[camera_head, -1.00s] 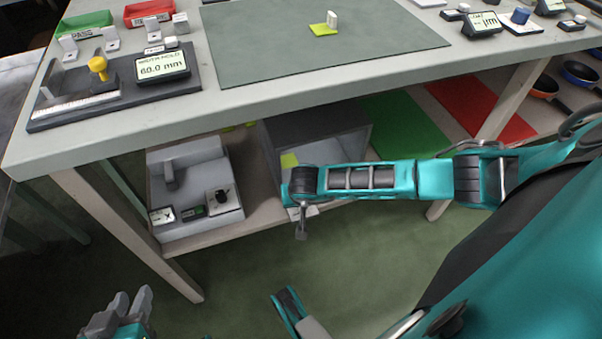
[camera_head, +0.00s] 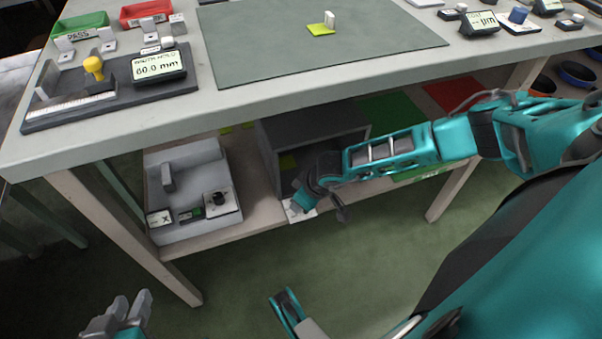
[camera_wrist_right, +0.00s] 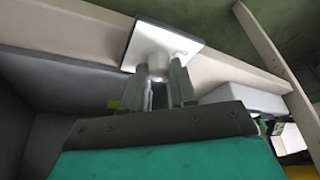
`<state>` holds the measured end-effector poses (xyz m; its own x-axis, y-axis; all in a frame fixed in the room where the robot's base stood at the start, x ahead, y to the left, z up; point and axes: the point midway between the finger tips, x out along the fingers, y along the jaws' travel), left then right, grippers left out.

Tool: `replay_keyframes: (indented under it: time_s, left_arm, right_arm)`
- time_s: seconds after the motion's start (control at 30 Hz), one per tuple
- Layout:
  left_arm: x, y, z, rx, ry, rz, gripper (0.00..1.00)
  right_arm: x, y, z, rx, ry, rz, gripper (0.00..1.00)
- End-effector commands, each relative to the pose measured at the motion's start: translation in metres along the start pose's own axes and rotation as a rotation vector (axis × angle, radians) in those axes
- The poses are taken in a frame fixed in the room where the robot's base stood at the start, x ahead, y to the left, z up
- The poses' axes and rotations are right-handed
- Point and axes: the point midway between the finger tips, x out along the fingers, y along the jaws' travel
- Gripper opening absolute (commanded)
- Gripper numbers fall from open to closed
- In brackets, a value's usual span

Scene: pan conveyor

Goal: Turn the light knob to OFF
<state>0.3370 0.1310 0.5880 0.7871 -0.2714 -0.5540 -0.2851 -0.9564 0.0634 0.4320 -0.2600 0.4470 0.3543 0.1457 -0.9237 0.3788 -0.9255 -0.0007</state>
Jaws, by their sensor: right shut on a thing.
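A pale knob (camera_wrist_right: 158,66) stands out from a square white plate (camera_wrist_right: 165,42) in the right wrist view. My right gripper (camera_wrist_right: 159,76) is shut on this knob, its fingers on both sides. In the head view the white plate (camera_head: 297,212) shows partly at the shelf's front edge, below the grey box. My right wrist covers the knob there, and no marking for its position can be read. My left gripper (camera_head: 128,309) is at the bottom left of the head view, empty and apart from everything, with a gap between its fingers.
A grey open box (camera_head: 268,160) stands on the lower shelf behind my right wrist. A light grey tray (camera_head: 190,170) with a black knob (camera_head: 217,198) stands left of it. The floor in front is clear.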

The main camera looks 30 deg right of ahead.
Motion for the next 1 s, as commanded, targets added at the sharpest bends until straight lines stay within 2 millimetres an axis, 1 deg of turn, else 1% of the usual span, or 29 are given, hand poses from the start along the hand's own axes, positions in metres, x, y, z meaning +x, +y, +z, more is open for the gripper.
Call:
replay_keyframes:
  time_s: [0.13, 0.33, 0.9, 0.93, 1.0]
  left_arm:
    - [0.0000, -0.0001, -0.0006, 0.000, 0.001, 0.000, 0.33]
    - [0.0002, -0.0003, -0.0013, 0.000, 0.003, -0.001, 0.33]
    - [0.0005, -0.0009, -0.0023, 0.001, 0.005, -0.002, 0.33]
    - [0.0005, -0.0010, -0.0023, 0.001, 0.005, -0.002, 0.33]
    - [0.0005, -0.0010, -0.0023, 0.001, 0.005, -0.002, 0.33]
  right_arm:
    - [-0.0004, 0.0018, -0.0007, -0.074, 0.001, -0.028, 0.00]
    - [-0.0002, 0.0021, -0.0005, -0.137, 0.000, -0.054, 0.00]
    - [-0.0001, 0.0018, -0.0003, -0.165, 0.000, -0.066, 0.00]
    - [-0.0001, 0.0018, -0.0003, -0.165, 0.000, -0.066, 0.30]
    - [-0.0001, 0.0017, -0.0003, -0.165, 0.000, -0.066, 0.36]
